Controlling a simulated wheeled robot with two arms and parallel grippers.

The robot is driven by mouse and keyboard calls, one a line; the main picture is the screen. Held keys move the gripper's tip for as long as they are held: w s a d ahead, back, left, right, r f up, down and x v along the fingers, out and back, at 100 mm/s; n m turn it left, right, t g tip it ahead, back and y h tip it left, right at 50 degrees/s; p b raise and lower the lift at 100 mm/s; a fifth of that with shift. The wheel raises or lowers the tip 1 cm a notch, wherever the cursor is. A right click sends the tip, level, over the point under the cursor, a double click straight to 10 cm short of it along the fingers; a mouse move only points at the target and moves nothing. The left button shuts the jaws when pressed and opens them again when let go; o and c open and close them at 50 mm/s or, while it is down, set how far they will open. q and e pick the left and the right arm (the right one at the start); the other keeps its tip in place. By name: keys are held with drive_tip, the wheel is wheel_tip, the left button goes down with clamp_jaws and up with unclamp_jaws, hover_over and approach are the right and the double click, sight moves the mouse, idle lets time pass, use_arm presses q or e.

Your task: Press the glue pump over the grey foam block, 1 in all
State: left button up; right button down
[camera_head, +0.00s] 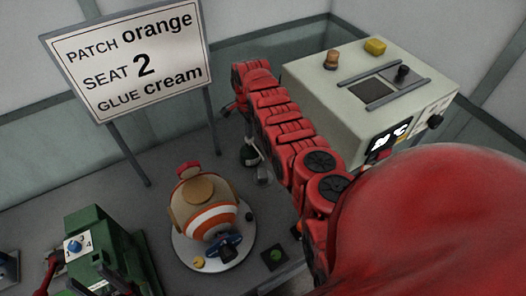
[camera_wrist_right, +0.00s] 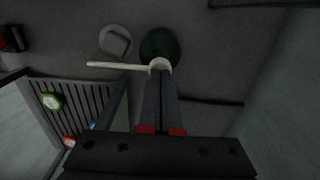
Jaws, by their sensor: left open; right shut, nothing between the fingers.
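The glue pump shows in the right wrist view as a dark green bottle (camera_wrist_right: 158,44) with a pale head and a long pale nozzle (camera_wrist_right: 112,66) pointing left. The grey foam block (camera_wrist_right: 117,42) sits on a round light pad beside the bottle, close to the nozzle. My right gripper (camera_wrist_right: 160,72) is shut and empty, its fingertips at the pump head; whether they touch it I cannot tell. In the head view the bottle (camera_head: 249,155) is partly hidden by my red right arm. My left gripper (camera_head: 105,284) is at the lower left edge, partly cut off, by the green machine.
A green machine (camera_head: 92,236) with a dial stands left. A cream box (camera_head: 318,92) with a slot stands at the back right. A sign (camera_head: 128,57) stands behind.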

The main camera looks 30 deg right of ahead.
drive_tip(key=shift+f+b, duration=0.75)
drive_tip(key=shift+f, duration=0.25)
drive_tip(key=shift+r+p, duration=0.85)
drive_tip(key=shift+r, duration=0.6)
drive_tip(key=shift+r+p, duration=0.15)
drive_tip(key=shift+p, duration=0.15)
drive_tip(key=shift+r+p, duration=0.35)
drive_tip(key=shift+r, duration=0.25)
drive_tip(key=shift+r+p, duration=0.3)
drive_tip(key=shift+r, duration=1.95)
